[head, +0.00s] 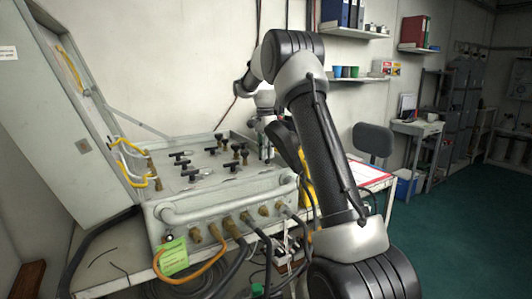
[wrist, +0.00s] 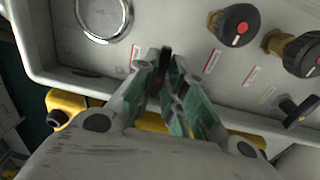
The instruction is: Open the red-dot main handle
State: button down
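In the wrist view my gripper (wrist: 165,85) reaches over the panel face with its two green-padded fingers close together. A dark handle end (wrist: 165,55) shows at the fingertips, with a small reddish spot lower between the fingers. Most of this handle is hidden, and I cannot tell whether the fingers press on it. To the right are a black knob with a red dot (wrist: 235,26) and another red-dotted knob on a brass stem (wrist: 301,53). In the head view my gripper is hidden behind my arm at the right of the grey panel case (head: 210,208).
A black T-handle (wrist: 299,111) is at the right of the wrist view, and a round gauge (wrist: 104,15) at upper left. Several black T-handles (head: 190,173) stand on the panel. Hoses (head: 190,272) hang from its front. Green floor (head: 460,240) is open at right.

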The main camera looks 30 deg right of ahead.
jog(key=shift+n, duration=0.6)
jog(key=n, duration=0.3)
jog(key=shift+s, duration=0.1)
jog(key=n, duration=0.4)
jog(key=shift+s+r+n, duration=0.1)
jog(key=shift+n, duration=0.2)
jog(key=n, duration=0.4)
jog(key=shift+d+h, duration=0.1)
jog(key=shift+h, duration=0.2)
jog(key=shift+s+d+n+t, duration=0.1)
jog(key=shift+n+t, duration=0.2)
jog(key=shift+n, duration=1.9)
jog(key=c, duration=1.5)
grip_release()
